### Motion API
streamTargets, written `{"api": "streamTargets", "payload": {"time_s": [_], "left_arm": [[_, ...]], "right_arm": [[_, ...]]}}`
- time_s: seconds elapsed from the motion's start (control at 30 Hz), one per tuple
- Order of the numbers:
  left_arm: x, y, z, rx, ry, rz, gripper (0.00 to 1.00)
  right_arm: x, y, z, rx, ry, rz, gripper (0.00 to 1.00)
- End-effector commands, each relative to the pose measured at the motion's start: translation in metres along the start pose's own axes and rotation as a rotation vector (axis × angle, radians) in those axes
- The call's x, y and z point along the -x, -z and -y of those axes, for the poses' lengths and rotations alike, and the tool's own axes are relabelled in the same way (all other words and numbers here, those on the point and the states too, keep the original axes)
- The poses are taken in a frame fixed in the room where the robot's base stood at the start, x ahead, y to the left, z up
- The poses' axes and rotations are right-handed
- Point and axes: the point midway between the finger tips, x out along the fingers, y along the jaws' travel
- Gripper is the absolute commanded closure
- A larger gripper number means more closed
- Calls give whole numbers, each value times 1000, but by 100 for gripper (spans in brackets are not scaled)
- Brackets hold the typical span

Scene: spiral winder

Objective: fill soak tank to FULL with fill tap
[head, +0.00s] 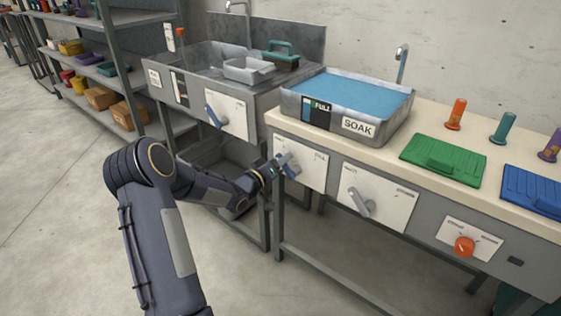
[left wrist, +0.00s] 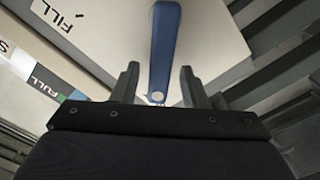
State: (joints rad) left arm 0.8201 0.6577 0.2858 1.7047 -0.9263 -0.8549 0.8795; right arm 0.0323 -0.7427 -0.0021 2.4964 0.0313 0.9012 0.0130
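The soak tank (head: 358,127) is a grey tray marked SOAK on the bench, with blue water (head: 345,95) spread across it near the rim. Its level gauge (head: 316,110), with a green FULL mark, is on its front; the gauge also shows in the left wrist view (left wrist: 62,84). The fill tap (head: 291,166) is a blue lever on the white panel below the tank. In the left wrist view the lever (left wrist: 165,45) stands between the fingers of my left gripper (left wrist: 159,84), with gaps on both sides. My left gripper (head: 275,170) is open around it. My right gripper is out of view.
A grey lever (head: 360,203) and an orange knob (head: 464,246) are on panels to the right. A green tray (head: 443,158) and a blue tray (head: 535,188) lie on the bench. A sink unit with another blue lever (head: 213,116) stands to the left. The floor at left is clear.

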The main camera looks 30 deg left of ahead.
Motion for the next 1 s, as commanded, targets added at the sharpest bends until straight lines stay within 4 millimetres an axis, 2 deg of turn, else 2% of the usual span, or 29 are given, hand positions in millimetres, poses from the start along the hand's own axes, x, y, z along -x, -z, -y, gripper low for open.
{"api": "streamTargets", "payload": {"time_s": [0.4,0.5,1.0], "left_arm": [[62,1,0,0,4,0,60],[72,1,0,1,3,0,60],[77,0,1,1,2,0,60]], "right_arm": [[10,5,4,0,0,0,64],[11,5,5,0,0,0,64],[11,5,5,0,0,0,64]]}}
